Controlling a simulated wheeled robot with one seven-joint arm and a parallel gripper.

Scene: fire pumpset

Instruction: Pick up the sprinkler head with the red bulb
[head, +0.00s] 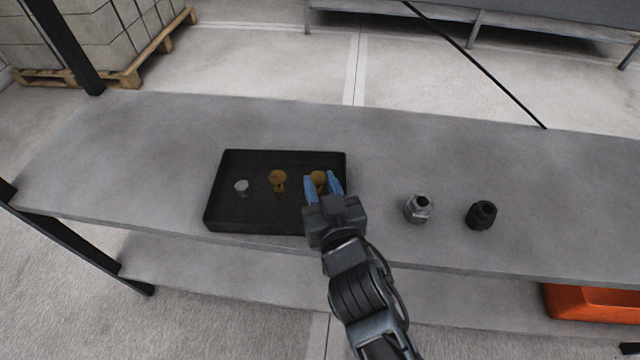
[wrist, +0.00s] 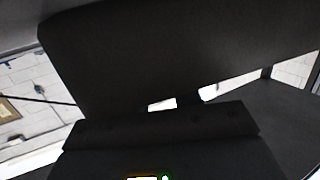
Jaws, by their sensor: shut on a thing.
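A brass sprinkler head (head: 318,177) is between the blue fingertips of my gripper (head: 322,184), which is shut on it over the right part of the black tray (head: 245,213). Another brass sprinkler head (head: 278,179) stands in the middle of the tray, left of my gripper. Bulb colours are too small to tell in the head view. The wrist view is mostly blocked by dark surfaces; only a sliver of brass and a small green spot show at its bottom edge. I see no red bulb in either view.
A small silvery piece (head: 241,187) sits at the tray's left. A grey metal fitting (head: 418,208) and a black fitting (head: 481,215) stand on the grey table (head: 120,160) to the right. An orange bin (head: 590,303) is below at right.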

